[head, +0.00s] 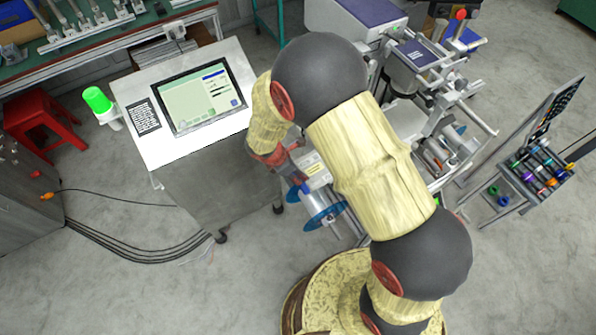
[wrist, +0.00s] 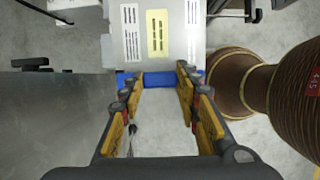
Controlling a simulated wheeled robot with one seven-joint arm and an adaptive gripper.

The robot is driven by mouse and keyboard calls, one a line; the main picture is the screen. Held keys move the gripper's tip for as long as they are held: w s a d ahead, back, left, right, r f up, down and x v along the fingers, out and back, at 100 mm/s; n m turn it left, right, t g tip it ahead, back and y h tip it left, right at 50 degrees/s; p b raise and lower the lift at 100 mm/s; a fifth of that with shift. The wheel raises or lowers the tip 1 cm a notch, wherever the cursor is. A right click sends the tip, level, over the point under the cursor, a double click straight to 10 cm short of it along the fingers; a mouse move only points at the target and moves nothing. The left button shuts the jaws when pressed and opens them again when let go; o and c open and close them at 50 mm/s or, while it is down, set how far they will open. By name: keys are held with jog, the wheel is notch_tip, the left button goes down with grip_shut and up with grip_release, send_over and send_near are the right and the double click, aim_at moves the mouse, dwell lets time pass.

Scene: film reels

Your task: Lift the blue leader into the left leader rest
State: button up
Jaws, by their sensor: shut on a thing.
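In the wrist view the blue leader (wrist: 158,79) is a blue strip lying across the tips of my gripper (wrist: 160,88). My gripper's yellow-padded fingers are shut on it, one on each side, and blue also shows just outside them. The strip is at the near edge of a light grey box with white and yellow labels (wrist: 133,60). In the head view my arm hides most of the gripper, and a small blue patch shows near its end. I cannot make out the left leader rest in either view, nor whether the leader touches anything else.
Below my gripper in the head view is a reel with blue flanges (head: 322,218). A grey cabinet with a touchscreen (head: 202,97) stands to the left. The machine (head: 400,70) fills the back right. A rack of coloured spools (head: 535,172) stands at far right.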

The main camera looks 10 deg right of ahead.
jog(key=shift+p+v, duration=1.3)
jog(key=shift+v, duration=0.55)
jog(key=shift+s+a, duration=0.1)
jog(key=shift+a, duration=0.1)
jog(key=p+v, duration=0.6)
jog(key=v, duration=0.2)
jog(key=shift+a, duration=0.35)
dwell(0.4)
jog(key=shift+d+f, duration=0.15)
jog(key=w+d+f+b, duration=0.2)
jog(key=w+d+f, duration=0.1)
jog(key=d, duration=0.7)
jog(key=shift+d+f, duration=0.25)
jog(key=shift+f, duration=0.1)
dwell(1.8)
jog(key=shift+w+d, duration=0.1)
jog(key=shift+w, duration=0.05)
